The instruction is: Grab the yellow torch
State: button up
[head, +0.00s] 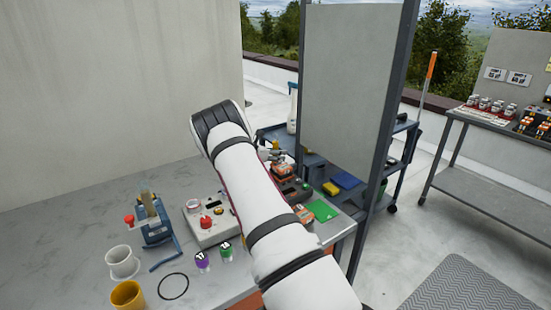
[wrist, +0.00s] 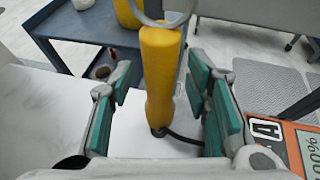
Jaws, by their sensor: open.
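The yellow torch (wrist: 160,75) shows in the middle of the wrist view as a long yellow body. A grey ring crosses its upper end, and a dark cord curves away to the right from its lower end. My gripper (wrist: 162,92) is open, with one teal-padded finger on each side of the torch. Gaps show between the pads and the torch, and I see no contact. In the head view my own arm covers the gripper, and I cannot make out the torch there for certain.
In the wrist view an orange-and-black device (wrist: 290,135) marked "A" lies at the right, close to the right finger. A blue cart (wrist: 60,50) is at the upper left. In the head view a grey panel (head: 350,80) stands beyond my arm, and a green mat (head: 322,210) lies right of it.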

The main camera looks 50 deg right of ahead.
jog(key=shift+d, duration=0.1)
grip_shut()
